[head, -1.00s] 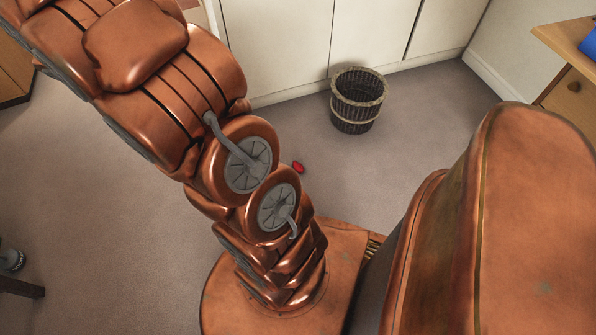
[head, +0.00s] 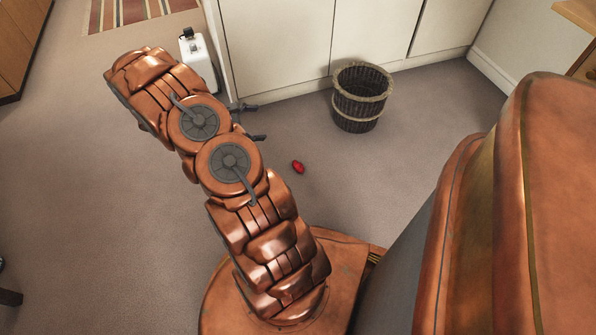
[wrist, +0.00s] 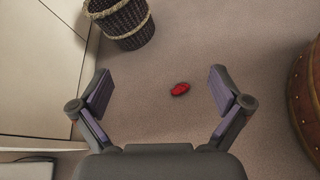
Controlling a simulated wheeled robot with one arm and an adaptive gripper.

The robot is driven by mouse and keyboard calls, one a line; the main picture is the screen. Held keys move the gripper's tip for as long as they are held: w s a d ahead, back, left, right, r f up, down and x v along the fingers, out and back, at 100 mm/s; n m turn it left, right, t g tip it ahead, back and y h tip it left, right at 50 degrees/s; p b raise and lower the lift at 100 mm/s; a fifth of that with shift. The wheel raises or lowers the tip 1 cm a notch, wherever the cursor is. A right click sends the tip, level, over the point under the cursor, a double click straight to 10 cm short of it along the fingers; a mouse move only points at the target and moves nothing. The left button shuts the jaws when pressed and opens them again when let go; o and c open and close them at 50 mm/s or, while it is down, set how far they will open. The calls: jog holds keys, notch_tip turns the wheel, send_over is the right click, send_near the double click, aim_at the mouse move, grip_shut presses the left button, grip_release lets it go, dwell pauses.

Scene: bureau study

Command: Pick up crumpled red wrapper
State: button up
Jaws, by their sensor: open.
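The crumpled red wrapper (head: 298,167) lies on the carpet in the head view, in front of the wicker basket and to the right of my arm. In the wrist view the wrapper (wrist: 180,89) shows ahead of my gripper, between the lines of the two fingers and a little right of centre. My gripper (wrist: 162,88) is open and empty, its fingers spread wide apart. In the head view, dark finger parts of my gripper (head: 252,122) show past the arm; the rest is hidden behind it. The wrapper is apart from both fingers.
A dark wicker basket (head: 360,98) stands by the white cabinets (head: 280,45); it also shows at the upper left of the wrist view (wrist: 122,20). A white container (head: 197,55) stands left of the cabinets. The carpet around the wrapper is clear.

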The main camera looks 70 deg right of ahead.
jog(key=s+d+f+n+h+b, duration=0.1)
jog(key=d+f+n+b, duration=0.1)
jog(key=f, duration=0.7)
jog(key=s+d+f+n+b, duration=0.1)
jog(key=d+f+b, duration=0.15)
jog(key=f, duration=0.65)
jog(key=n+t+b, duration=0.1)
jog(key=n+b, duration=0.1)
jog(key=b, duration=0.1)
send_near(296, 167)
jog(key=shift+s+d+f+h, duration=0.25)
jog(key=shift+s+d+h, duration=0.05)
jog(key=shift+s+d, duration=0.4)
jog(key=shift+s+f, duration=0.1)
jog(key=shift+f, duration=0.2)
jog(key=shift+s+d+f+t, duration=0.2)
jog(key=shift+d+t, duration=0.1)
jog(key=b+x, duration=0.4)
jog(key=x, duration=0.2)
jog(key=shift+f, duration=0.1)
jog(key=shift+s+d, duration=0.25)
jog(key=shift+c, duration=0.2)
jog(key=c, duration=0.6)
